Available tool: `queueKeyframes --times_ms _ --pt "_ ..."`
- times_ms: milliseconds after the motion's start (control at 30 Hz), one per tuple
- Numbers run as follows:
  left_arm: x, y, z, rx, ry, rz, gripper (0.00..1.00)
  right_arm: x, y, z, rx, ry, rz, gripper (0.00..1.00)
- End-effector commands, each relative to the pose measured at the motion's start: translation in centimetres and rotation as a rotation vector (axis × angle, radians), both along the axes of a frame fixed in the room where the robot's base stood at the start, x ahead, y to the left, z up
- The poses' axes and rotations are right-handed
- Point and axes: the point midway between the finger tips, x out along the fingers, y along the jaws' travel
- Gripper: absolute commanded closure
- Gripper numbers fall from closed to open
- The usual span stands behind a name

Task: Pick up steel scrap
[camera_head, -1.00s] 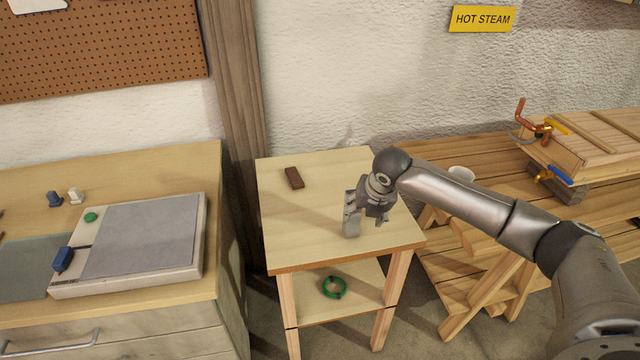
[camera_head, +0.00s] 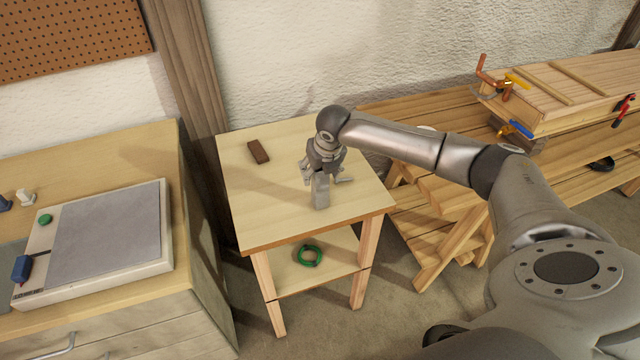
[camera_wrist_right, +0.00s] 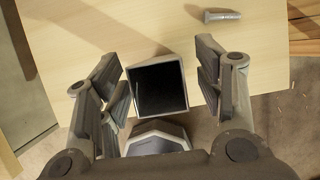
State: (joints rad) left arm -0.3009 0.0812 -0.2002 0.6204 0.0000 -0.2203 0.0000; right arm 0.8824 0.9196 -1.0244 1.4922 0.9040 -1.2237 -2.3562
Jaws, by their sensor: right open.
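The steel scrap looks like a short grey square tube (camera_head: 321,191), upright on the small wooden table (camera_head: 255,200). In the right wrist view its open end (camera_wrist_right: 160,61) faces me, dark inside. My right gripper (camera_head: 322,172) is open above the tube and partly hides its top. In the wrist view the tube shows between the spread fingers (camera_wrist_right: 161,80), with a visible gap on each side. A small grey bolt-like piece (camera_head: 344,180) lies to the right of the tube; it also shows in the wrist view (camera_wrist_right: 222,15). My left gripper is not in view.
A dark brown block (camera_head: 258,152) lies at the table's back left. A green ring (camera_head: 309,256) is on the lower shelf. A cabinet with a grey-topped device (camera_head: 105,235) stands left. A slatted bench (camera_head: 430,205) stands right. The table's left front is clear.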

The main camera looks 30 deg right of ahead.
Motion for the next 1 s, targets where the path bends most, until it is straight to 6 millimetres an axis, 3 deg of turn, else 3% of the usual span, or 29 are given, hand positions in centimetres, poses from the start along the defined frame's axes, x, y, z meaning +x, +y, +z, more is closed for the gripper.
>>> queueKeyframes --times_ms 200,500,900,1000 --pt "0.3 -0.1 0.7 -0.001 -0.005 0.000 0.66 1.0 -0.2 -2.2 0.000 0.001 0.000 0.39" --pt "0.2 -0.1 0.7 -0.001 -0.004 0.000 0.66 1.2 -0.3 -2.7 -0.001 -0.001 0.001 0.39" --pt "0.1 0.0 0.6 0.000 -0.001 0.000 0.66 1.2 -0.3 -2.6 0.000 -0.001 0.000 0.91" --pt "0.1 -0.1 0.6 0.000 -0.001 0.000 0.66 1.3 -0.3 -2.5 0.000 -0.003 0.000 1.00"
